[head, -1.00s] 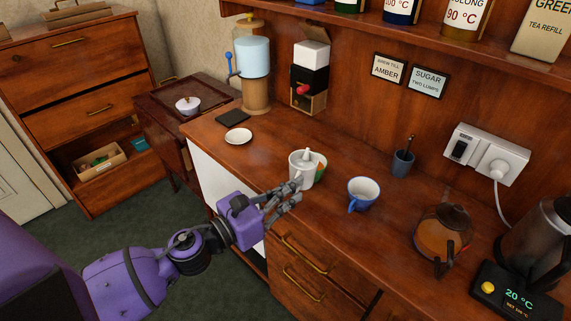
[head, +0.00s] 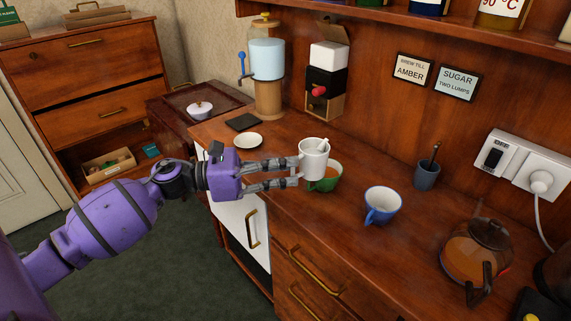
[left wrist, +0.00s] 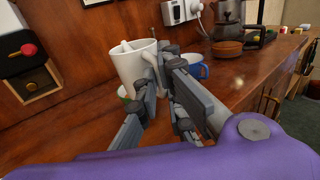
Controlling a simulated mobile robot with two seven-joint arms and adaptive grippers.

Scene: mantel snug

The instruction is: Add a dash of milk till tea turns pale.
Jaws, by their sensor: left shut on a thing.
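A white jug (head: 313,160) with a pale stick-like piece showing at its mouth is held by my left gripper (head: 297,175), whose fingers are shut on its handle side. The jug is off the counter and looks about upright. It also shows in the left wrist view (left wrist: 133,70) beyond the fingers (left wrist: 158,100). A green cup (head: 328,184) with amber tea in it stands on the counter just below and behind the jug, which partly hides it. The jug's contents cannot be seen clearly. My right gripper is not in view.
A blue mug (head: 381,206) stands right of the green cup. Farther right is a glass teapot (head: 476,250) with amber tea. A dark pot (head: 426,175) stands near the back wall, and a white saucer (head: 248,141) lies to the left. The counter (head: 345,245) in front is clear.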

